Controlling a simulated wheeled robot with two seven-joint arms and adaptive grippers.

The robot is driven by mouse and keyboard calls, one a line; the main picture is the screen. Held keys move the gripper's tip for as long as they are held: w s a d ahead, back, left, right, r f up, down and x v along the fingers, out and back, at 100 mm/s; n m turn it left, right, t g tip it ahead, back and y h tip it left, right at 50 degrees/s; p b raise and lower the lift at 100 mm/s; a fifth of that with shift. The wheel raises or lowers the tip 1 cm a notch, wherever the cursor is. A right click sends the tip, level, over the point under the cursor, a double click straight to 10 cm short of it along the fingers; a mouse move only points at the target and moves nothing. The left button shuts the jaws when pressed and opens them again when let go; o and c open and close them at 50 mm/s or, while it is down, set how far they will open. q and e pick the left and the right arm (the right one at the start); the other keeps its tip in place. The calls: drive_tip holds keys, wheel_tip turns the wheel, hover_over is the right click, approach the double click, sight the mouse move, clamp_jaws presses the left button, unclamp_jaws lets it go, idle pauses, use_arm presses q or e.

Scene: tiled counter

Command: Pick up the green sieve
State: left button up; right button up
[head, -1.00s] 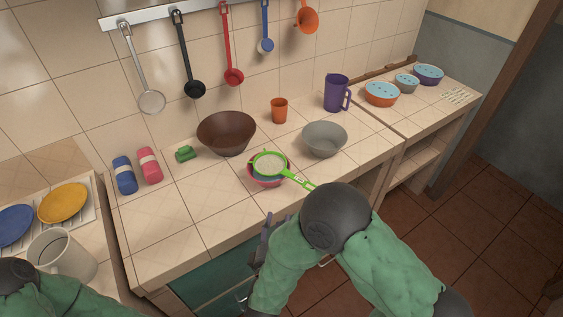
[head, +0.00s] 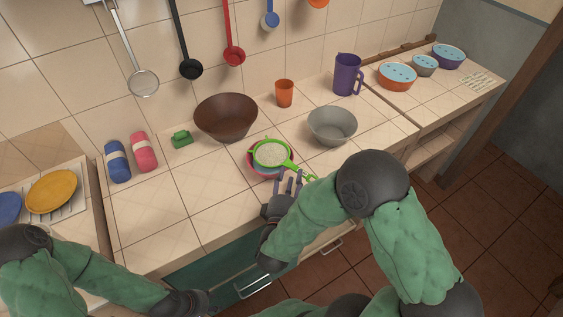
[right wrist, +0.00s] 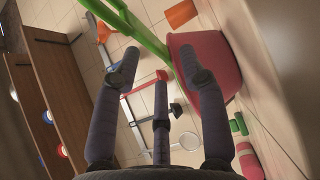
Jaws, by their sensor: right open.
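The green sieve (head: 291,165) lies across the top of a pink bowl (head: 252,167) on the counter. Its pale round basket is over the bowl and its handle sticks out to the lower right. My right gripper (head: 290,178) is open and empty just in front of the bowl, fingers pointing toward the handle. In the right wrist view the sieve's handle (right wrist: 143,30) and the pink bowl (right wrist: 212,60) are beyond the open fingers (right wrist: 160,68). My left gripper (head: 203,302) is low at the counter's front; its fingers cannot be made out.
A brown bowl (head: 226,119) stands behind the sieve and a grey bowl (head: 333,127) to its right. An orange cup (head: 285,93) and a purple jug (head: 347,76) are further back. The counter left of the pink bowl is mostly clear.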

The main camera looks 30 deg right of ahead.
sight(295, 166)
drive_tip(key=x, duration=0.1)
drive_tip(key=b+x, duration=0.1)
drive_tip(key=x, duration=0.2)
drive_tip(key=shift+s+d+b, duration=0.15)
drive_tip(key=shift+d+b, duration=0.25)
drive_tip(key=shift+d, duration=0.05)
drive_tip(key=shift+w+d, duration=0.15)
drive_tip(key=shift+w, duration=0.15)
clamp_jaws()
